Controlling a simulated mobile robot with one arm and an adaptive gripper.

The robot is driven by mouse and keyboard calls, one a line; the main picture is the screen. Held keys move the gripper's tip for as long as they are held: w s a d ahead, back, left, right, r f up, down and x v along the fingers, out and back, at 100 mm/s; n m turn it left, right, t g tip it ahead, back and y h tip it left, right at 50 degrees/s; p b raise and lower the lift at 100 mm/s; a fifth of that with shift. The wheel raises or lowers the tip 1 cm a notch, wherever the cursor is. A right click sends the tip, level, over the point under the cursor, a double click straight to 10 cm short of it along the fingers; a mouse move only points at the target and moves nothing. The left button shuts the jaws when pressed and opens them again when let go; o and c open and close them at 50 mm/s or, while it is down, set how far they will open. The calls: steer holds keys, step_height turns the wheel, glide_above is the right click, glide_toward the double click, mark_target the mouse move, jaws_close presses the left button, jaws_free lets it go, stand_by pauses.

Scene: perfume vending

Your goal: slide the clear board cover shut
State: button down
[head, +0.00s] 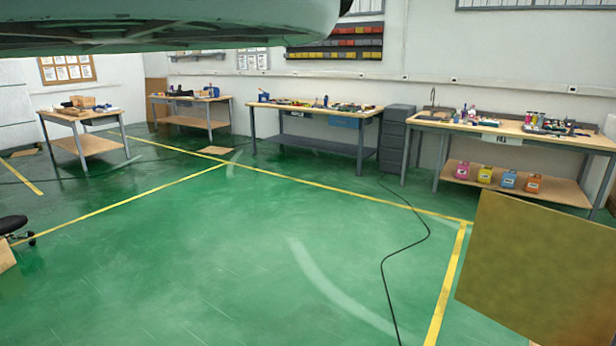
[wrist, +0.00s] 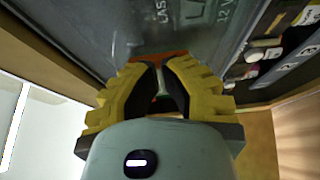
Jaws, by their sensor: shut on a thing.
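My gripper (wrist: 160,68), with yellow ribbed fingers and dark inner pads, is closed around a small orange-and-pale piece in the wrist view. This piece lies at the near edge of a smooth grey, glassy-looking panel (wrist: 120,30), which I take for the clear board cover with its handle. White lettering, partly "CAS" and "12 V", shows on or through the panel. The fingers hide most of the gripped piece. How far the cover is slid cannot be told. Neither the cover nor my gripper shows in the head view.
In the wrist view, a board with dark and light blocks (wrist: 265,50) is at the right, and a wooden edge (wrist: 45,50) at the left. In the head view, workbenches (head: 315,107) line the wall, a brown panel (head: 540,270) stands at lower right, and green floor is mostly clear.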

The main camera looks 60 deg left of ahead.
steer(key=w+a+b, duration=0.5)
steer(key=w+b, duration=0.3)
steer(key=w, duration=0.4)
steer(key=shift+w+a+b, duration=0.2)
steer(key=shift+w+b, duration=0.15)
steer(key=shift+w, duration=0.05)
stand_by(0.4)
stand_by(0.4)
steer(key=w+a+p+v, duration=0.1)
steer(key=p+v, duration=0.5)
steer(key=v, duration=0.4)
steer(key=shift+a+p, duration=0.25)
steer(key=shift+p, duration=0.15)
steer(key=shift+f, duration=0.1)
